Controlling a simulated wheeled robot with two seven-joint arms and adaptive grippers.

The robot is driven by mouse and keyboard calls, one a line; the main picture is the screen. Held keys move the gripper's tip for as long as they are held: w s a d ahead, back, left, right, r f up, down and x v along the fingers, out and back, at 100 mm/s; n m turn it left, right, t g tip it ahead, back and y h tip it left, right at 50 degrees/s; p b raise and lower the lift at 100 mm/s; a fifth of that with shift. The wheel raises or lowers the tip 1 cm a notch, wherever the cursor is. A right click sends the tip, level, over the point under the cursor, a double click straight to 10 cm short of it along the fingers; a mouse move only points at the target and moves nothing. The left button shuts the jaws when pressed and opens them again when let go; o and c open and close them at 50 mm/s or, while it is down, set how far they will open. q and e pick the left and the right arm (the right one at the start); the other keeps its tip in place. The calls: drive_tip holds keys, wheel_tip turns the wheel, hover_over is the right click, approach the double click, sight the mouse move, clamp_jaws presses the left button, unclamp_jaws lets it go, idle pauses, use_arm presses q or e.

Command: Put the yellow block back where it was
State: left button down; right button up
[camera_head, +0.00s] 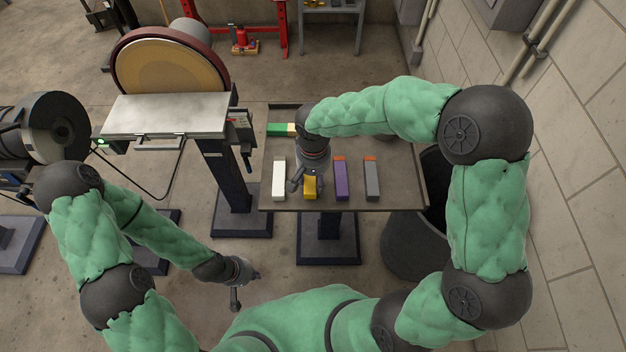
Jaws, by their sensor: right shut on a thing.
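The yellow block (310,190) is on or just above the small table (400,196), in a row between a white block (279,180) and a purple block (341,182). My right gripper (304,185) reaches down over the table and is shut on the yellow block. The gripper hides the block's far part, and I cannot tell whether its underside touches the table. My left gripper (239,286) hangs low over the floor, away from the table; its fingers are too small to read.
A grey block (373,183) stands right of the purple one; orange patches show at both their far ends. A green block (280,129) lies at the table's back left. A disc sander (165,115) stands left. A dark bin (418,245) and the wall are right.

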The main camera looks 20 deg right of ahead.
sight(313, 179)
drive_tip(key=shift+f, duration=0.25)
drive_tip(key=shift+f, duration=0.2)
drive_tip(key=o, duration=1.1)
drive_tip(key=shift+o, duration=0.2)
drive_tip(key=shift+r, duration=0.1)
wheel_tip(313, 179, up, 12)
drive_tip(key=p, duration=0.3)
drive_tip(key=shift+p, duration=0.3)
